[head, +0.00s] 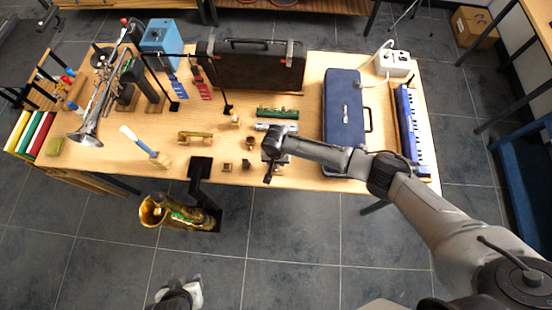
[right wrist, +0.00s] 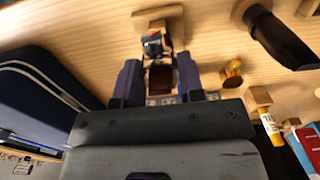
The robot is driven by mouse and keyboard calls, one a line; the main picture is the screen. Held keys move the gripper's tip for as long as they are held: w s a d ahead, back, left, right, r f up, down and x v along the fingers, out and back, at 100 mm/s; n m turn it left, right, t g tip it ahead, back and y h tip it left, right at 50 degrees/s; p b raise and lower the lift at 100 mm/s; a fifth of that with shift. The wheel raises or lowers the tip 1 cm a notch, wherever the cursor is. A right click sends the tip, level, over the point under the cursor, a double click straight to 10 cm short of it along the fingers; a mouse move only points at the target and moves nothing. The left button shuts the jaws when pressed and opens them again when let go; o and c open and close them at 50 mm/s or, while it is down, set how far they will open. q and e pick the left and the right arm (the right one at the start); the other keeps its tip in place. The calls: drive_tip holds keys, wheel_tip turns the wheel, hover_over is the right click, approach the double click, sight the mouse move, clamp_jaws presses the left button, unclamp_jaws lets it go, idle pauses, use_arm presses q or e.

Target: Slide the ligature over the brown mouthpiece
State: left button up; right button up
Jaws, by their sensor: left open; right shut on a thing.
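In the right wrist view a dark brown piece, which looks like the brown mouthpiece (right wrist: 160,78), shows between the fingers of my right gripper (right wrist: 158,66). A small dark, shiny piece, which looks like the ligature (right wrist: 152,42), sits at the fingertips. My right gripper is shut on it. I cannot tell whether the ligature is around the mouthpiece or only in line with it. In the head view my right gripper (head: 269,170) is over the table's front part and hides both pieces. My left gripper (head: 190,290) is open and empty at the bottom, off the table.
A wooden base (right wrist: 158,15) is just beyond the ligature. A blue case (head: 343,125) lies right of the gripper. A saxophone (head: 175,213) stands at the table's front edge.

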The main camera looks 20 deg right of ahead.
drive_tip(key=shift+f, duration=0.4)
drive_tip(key=shift+f+b, duration=0.4)
drive_tip(key=shift+f, duration=0.1)
idle(0.7)
drive_tip(key=o, duration=1)
drive_tip(key=shift+r, duration=0.1)
drive_tip(key=shift+c, duration=0.2)
